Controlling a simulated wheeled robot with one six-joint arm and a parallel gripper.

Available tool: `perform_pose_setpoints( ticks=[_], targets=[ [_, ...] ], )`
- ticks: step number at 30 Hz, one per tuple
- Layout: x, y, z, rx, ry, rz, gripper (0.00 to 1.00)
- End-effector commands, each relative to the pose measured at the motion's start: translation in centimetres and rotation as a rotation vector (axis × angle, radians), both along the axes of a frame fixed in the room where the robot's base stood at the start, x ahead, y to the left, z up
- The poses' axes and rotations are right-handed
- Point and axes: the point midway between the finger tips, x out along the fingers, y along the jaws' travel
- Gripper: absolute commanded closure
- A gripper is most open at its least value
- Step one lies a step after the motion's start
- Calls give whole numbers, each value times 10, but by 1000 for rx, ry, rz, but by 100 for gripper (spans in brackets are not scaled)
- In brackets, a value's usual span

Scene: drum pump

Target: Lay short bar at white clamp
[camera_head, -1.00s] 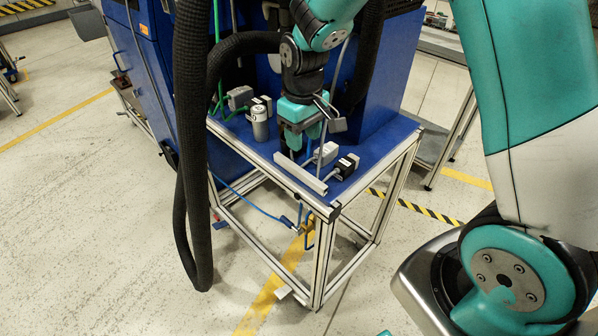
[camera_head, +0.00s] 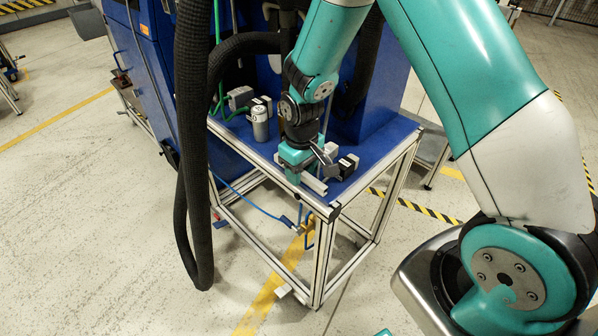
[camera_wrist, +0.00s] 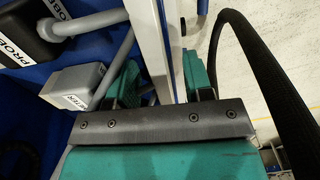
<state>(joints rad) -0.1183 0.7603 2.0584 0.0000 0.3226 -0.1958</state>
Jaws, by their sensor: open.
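The short bar, a pale metal strip (camera_head: 317,186), lies along the front edge of the blue table top. My gripper (camera_head: 294,174) is down over it, open, hiding its middle. In the wrist view the bar (camera_wrist: 151,40) runs between the two teal fingers of my gripper (camera_wrist: 160,78). The fingers stand on either side of it; whether either touches it I cannot tell. The white clamp (camera_head: 332,149) is just behind the bar, partly hidden by my gripper.
A black box (camera_head: 348,164) is beside the clamp; its wrist-view label (camera_wrist: 85,24) reads PROBE. A thick black hose (camera_head: 190,170) hangs left of the table.

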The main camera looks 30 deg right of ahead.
Motion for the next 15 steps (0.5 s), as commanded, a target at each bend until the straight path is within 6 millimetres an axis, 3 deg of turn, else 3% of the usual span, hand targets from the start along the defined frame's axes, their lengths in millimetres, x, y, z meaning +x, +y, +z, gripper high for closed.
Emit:
perform_pose_setpoints(
  ticks=[1, 6, 15],
  targets=[
    [0, 0, 0, 0, 0, 0, 60],
    [0, 0, 0, 0, 0, 0, 99],
    [0, 0, 1, 0, 0, 0, 100]
  ],
)
